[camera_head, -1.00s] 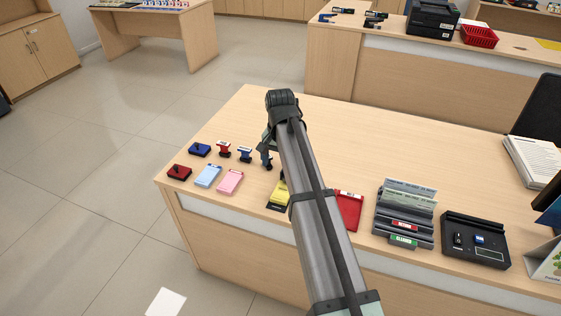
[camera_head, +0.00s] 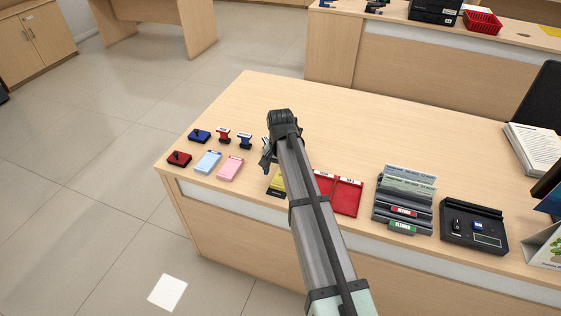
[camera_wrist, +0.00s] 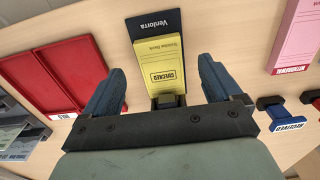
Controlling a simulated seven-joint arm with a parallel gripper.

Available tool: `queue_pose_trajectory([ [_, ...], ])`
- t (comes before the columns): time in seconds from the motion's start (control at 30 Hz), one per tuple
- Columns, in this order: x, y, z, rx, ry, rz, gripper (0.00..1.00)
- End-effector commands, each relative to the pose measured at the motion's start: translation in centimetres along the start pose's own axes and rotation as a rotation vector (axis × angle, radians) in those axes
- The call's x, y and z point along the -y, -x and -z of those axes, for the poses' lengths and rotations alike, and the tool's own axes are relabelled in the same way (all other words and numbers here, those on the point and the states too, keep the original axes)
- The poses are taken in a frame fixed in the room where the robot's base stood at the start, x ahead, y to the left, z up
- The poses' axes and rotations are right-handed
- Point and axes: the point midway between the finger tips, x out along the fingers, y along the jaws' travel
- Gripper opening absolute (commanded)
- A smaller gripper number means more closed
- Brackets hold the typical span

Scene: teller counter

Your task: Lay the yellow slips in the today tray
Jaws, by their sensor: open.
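The yellow slips (camera_head: 277,181) lie on the counter as a pad on a dark holder, partly hidden by my arm in the head view. In the wrist view, the yellow slips (camera_wrist: 158,52) show the word CHECKED and rest on a black board (camera_wrist: 152,24) marked Venlorra. My gripper (camera_wrist: 162,66) is open and empty, with one blue finger on each side of the pad's near end in that picture. A red tray (camera_head: 348,199) with two sections lies right of the slips, partly behind my arm; it also shows in the wrist view (camera_wrist: 60,68). I cannot read its labels.
Blue and pink pads (camera_head: 230,168), stamps (camera_head: 223,137) and ink pads (camera_head: 180,158) stand left of the slips. A grey stepped rack (camera_head: 405,200) and a black device (camera_head: 474,228) stand right of the red tray.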

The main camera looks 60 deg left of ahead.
Motion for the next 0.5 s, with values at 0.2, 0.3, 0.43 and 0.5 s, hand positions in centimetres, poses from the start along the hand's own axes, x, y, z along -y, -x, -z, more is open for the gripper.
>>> queue_pose_trajectory([
  [0.2,0.0,-2.4,0.0,0.001,0.000,0.000,0.92],
  [0.3,0.0,-3.0,0.0,0.000,0.000,0.000,0.92],
  [0.43,0.0,-3.4,0.0,0.000,0.000,0.000,0.92],
  [0.5,0.0,-3.5,0.0,0.000,0.000,0.000,0.92],
])
